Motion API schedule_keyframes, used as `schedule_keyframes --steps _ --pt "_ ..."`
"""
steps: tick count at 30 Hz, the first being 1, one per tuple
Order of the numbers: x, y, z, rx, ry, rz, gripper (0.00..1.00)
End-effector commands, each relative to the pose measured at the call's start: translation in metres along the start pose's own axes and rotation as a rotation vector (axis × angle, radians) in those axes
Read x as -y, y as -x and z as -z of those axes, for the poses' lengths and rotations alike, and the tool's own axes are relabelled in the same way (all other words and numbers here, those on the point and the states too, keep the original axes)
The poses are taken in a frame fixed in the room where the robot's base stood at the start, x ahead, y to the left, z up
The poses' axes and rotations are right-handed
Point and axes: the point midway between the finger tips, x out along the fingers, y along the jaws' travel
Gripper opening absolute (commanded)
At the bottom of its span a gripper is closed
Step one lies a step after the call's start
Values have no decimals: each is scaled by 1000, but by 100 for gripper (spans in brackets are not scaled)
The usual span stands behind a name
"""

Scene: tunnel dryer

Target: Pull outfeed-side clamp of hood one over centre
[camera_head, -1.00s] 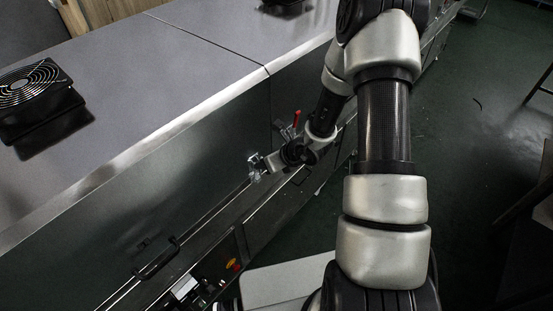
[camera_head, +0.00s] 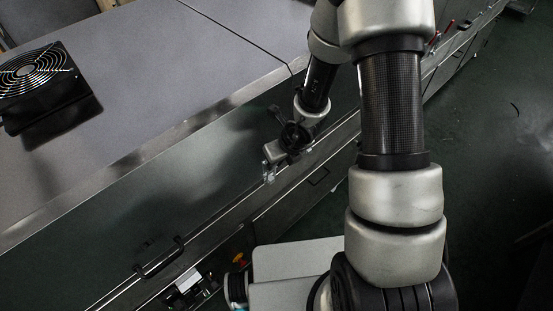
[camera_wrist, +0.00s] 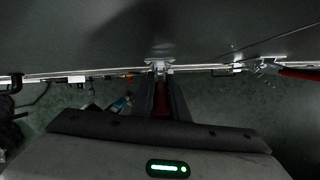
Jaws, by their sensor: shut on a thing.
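The clamp (camera_wrist: 158,66) is a small bright metal latch on the lower edge of the dark hood, in the middle of the wrist view. Its red handle (camera_wrist: 161,103) points towards me between my gripper's (camera_wrist: 161,98) two dark fingers, which are shut on it. In the head view my gripper (camera_head: 271,164) is at the hood's lower front edge; the clamp's metal (camera_head: 268,174) shows beside it, but the handle is hidden. A second clamp (camera_wrist: 265,67) with a red handle (camera_wrist: 300,73) is at the right in the wrist view, apart from my gripper.
The grey hood top (camera_head: 165,75) carries a black fan (camera_head: 42,85). A black bar handle (camera_head: 158,258) projects from the hood front, left of my gripper. Below are small fittings with a red and yellow knob (camera_head: 240,259). Dark green floor (camera_head: 490,170) is open at the right.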

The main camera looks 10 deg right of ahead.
Motion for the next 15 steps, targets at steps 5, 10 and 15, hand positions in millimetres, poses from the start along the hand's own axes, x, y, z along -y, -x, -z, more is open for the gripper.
schedule_keyframes --steps 5,10,15 --pt "3 0 1 -1 -6 4 0" --pt "2 0 1 -1 -4 2 30" --pt "1 0 0 0 -2 1 30"
